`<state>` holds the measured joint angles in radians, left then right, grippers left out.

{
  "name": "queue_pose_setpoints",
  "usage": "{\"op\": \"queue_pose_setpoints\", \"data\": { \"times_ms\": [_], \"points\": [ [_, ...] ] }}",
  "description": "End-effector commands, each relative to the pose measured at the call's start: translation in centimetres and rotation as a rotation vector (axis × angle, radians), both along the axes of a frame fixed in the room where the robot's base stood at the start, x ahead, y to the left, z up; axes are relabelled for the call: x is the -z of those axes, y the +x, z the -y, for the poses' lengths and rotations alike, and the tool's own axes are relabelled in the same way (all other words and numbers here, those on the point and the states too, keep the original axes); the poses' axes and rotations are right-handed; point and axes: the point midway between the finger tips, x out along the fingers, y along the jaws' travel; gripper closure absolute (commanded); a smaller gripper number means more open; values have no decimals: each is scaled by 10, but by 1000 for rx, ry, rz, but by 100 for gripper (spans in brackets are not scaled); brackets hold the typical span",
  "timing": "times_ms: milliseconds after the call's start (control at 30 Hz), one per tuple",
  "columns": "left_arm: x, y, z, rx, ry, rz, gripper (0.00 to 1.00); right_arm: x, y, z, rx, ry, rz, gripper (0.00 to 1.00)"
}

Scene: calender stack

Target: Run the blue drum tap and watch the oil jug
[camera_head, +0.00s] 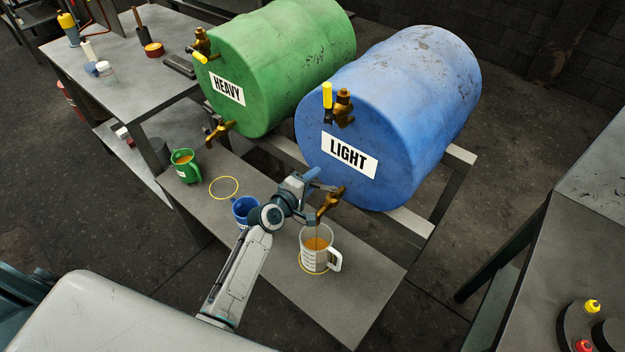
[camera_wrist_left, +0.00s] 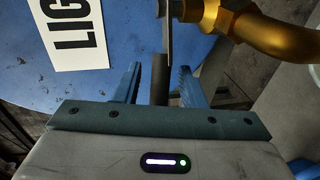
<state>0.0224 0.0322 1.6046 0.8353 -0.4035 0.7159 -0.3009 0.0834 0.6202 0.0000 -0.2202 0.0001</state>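The blue drum (camera_head: 400,110), labelled LIGHT, lies on its side on a rack. Its brass tap (camera_head: 331,203) is low on its front face and also shows in the wrist view (camera_wrist_left: 270,35). A clear oil jug (camera_head: 314,262) with markings stands upright under the spout, inside a yellow ring. Amber oil shows in it, and a thin amber line seems to run down from the spout. My left gripper (camera_head: 312,187) is at the tap. In the wrist view its blue fingers (camera_wrist_left: 160,80) stand apart around a dark lever, with gaps on both sides. My right gripper is not in view.
A green drum (camera_head: 280,70) labelled HEAVY lies to the left. A blue jug (camera_head: 241,208) stands close behind my left wrist, and a green jug (camera_head: 186,168) stands farther left. An empty yellow ring (camera_head: 224,179) marks the bench (camera_head: 350,310). The bench's front right is clear.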

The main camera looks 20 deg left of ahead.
Motion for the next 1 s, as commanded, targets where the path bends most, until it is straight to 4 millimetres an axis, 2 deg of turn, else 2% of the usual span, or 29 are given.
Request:
{"op": "queue_pose_setpoints", "data": {
  "times_ms": [400,500,700,1000],
  "points": [
    [-14,-73,-22,1,4,-2,63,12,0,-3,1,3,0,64],
    [-18,-85,-26,0,2,-1,63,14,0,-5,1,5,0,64],
    [-22,-96,-29,0,0,-1,63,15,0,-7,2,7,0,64],
    [-22,-97,-30,2,-1,-2,63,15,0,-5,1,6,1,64]
  ]
}}
